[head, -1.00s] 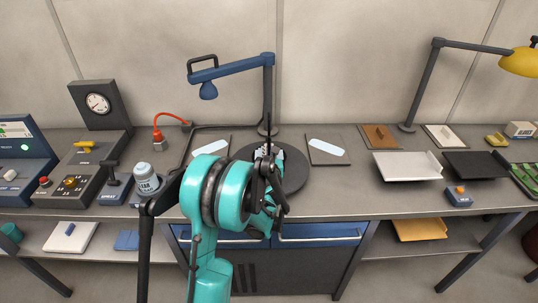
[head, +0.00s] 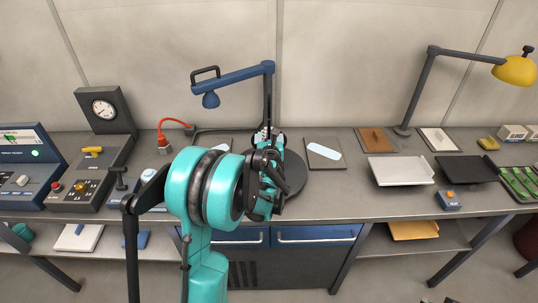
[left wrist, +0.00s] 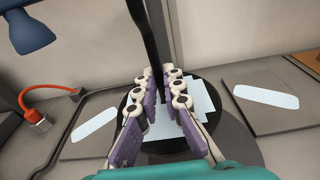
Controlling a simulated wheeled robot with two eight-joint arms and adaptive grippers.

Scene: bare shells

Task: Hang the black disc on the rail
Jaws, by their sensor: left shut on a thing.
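My left gripper (head: 268,138) reaches over the workbench, in front of the blue-armed stand. The left wrist view shows its purple-padded fingers (left wrist: 162,100) close around a narrow black upright part. The black disc (left wrist: 206,86) shows behind and beside the fingers, with pale pieces in front of it; most of it is hidden. A wide dark round plate (head: 293,178) lies on the bench below the gripper. A thin dark bent bar (left wrist: 76,112) runs left of the fingers; I cannot tell whether it is the rail. My right gripper is not in view.
The stand's blue arm (head: 235,77) overhangs to the left. A red cable (head: 162,133) and a gauge box (head: 104,108) are left. Flat panels (head: 323,154), a white tray (head: 400,171), a black tray (head: 467,169) and a yellow lamp (head: 515,70) are right.

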